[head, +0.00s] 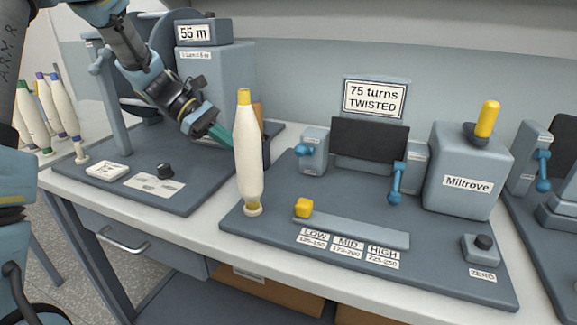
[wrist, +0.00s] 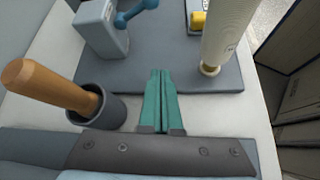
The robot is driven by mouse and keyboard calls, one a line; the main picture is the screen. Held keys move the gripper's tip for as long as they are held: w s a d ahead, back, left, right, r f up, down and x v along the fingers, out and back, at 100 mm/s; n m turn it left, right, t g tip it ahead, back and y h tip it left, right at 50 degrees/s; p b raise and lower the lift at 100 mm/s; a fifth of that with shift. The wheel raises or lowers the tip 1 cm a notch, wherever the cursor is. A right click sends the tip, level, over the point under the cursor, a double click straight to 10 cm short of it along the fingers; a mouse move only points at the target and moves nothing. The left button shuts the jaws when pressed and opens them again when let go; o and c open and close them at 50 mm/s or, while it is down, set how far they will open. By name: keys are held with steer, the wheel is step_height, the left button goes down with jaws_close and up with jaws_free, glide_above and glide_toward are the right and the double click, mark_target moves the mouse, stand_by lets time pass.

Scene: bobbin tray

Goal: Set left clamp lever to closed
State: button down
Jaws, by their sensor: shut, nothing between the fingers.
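The left clamp (head: 314,155) is a grey block with a blue lever (head: 304,150) pointing out toward the left in the head view. In the wrist view the clamp block (wrist: 104,30) and its blue lever (wrist: 136,13) show at the top left, ahead of my fingers. My gripper (head: 224,138) has teal fingers, pressed together and empty, left of the clamp and apart from it; a standing bobbin partly hides the tips in the head view. The fingers (wrist: 160,85) point toward the tester base in the wrist view. The right clamp's blue lever (head: 396,183) hangs down.
The tall cream bobbin (head: 248,160) stands between my gripper and the clamp in the head view. A wooden handle (wrist: 50,85) leans in a dark cup (wrist: 97,108) beside my fingers. The yellow slider (head: 303,208) and the Miltrove box (head: 468,170) are on the tester base.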

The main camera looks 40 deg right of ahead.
mark_target(305, 150)
steer(key=shift+g, duration=0.5)
steer(key=s+d+f, duration=0.1)
steer(key=s+d, duration=0.1)
steer(key=s+d+f+p, duration=0.1)
steer(key=s+d, duration=0.1)
steer(key=d, duration=0.1)
steer(key=s+d+f+p, duration=0.1)
steer(key=s+d, duration=0.1)
steer(key=shift+s+d+f, duration=0.3)
steer(key=shift+f, duration=0.05)
steer(key=shift+s+d+r+h+p, duration=0.15)
steer(key=shift+s+r+p, duration=0.2)
steer(key=shift+r+p, duration=0.2)
steer(key=shift+s+a+r+h+p, duration=0.15)
steer(key=shift+s+r+p, duration=0.15)
steer(key=shift+r+p, duration=0.25)
steer(key=shift+s+d+r, duration=0.1)
steer(key=shift+s+r, duration=0.05)
steer(key=shift+r, duration=0.35)
steer(key=shift+r, duration=0.1)
